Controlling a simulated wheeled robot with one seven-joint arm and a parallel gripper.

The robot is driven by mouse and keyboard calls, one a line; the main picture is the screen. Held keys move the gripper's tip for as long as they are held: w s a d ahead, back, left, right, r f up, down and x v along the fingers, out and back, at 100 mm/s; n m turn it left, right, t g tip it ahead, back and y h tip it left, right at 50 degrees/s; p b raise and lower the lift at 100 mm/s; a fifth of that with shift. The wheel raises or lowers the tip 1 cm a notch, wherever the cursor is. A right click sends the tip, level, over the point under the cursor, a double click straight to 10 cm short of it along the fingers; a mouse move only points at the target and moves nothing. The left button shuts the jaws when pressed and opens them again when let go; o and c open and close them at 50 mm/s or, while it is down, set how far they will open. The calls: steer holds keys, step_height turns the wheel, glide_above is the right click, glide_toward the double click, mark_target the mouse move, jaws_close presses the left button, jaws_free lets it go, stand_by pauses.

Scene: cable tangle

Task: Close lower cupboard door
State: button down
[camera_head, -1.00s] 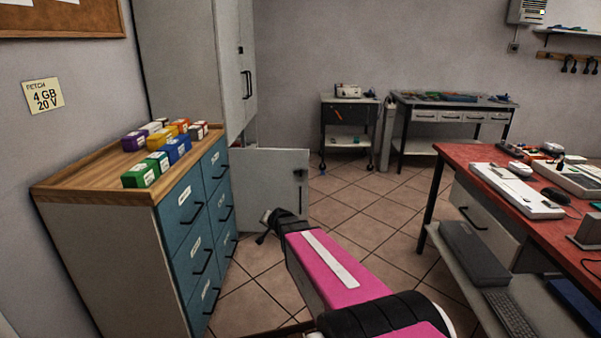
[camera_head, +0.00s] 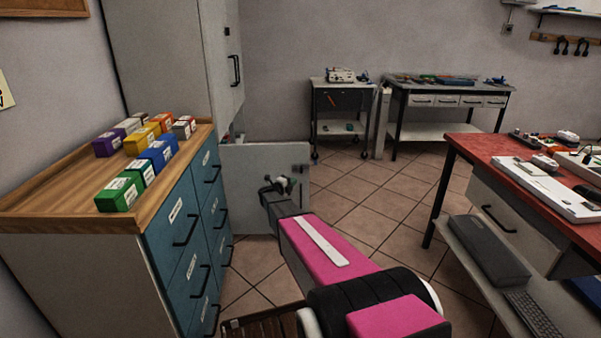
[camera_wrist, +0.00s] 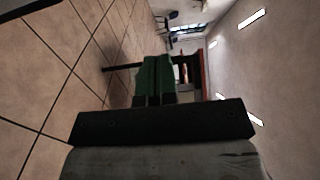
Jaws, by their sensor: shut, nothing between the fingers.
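The lower cupboard door (camera_head: 250,160) is a pale grey panel. It stands open, swung out from the tall grey cupboard (camera_head: 165,60) behind the drawer unit. My pink and black arm reaches forward from the bottom of the head view. My gripper (camera_head: 283,184) is in front of the door's lower right part and covers some of it; I cannot tell whether they touch. In the wrist view my gripper (camera_wrist: 154,80) shows as green and black fingers, shut and empty. I cannot make out the door in that view.
A drawer unit (camera_head: 170,235) with blue fronts and several coloured boxes on top stands close on the left. A red-topped bench (camera_head: 480,150) stands on the right. A small cart (camera_head: 340,115) and a workbench (camera_head: 445,100) are at the back. Tiled floor (camera_head: 370,190) is clear between.

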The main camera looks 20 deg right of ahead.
mark_target(305, 171)
steer(key=shift+w+a+x, duration=0.2)
steer(key=shift+w+x, duration=0.2)
steer(key=shift+x, duration=1.75)
steer(key=shift+w+a+x, duration=0.25)
steer(key=shift+w+x, duration=0.15)
steer(key=shift+x, duration=1.75)
steer(key=shift+w+a+x, duration=0.2)
steer(key=shift+w+x, duration=0.2)
steer(key=shift+x, duration=1.7)
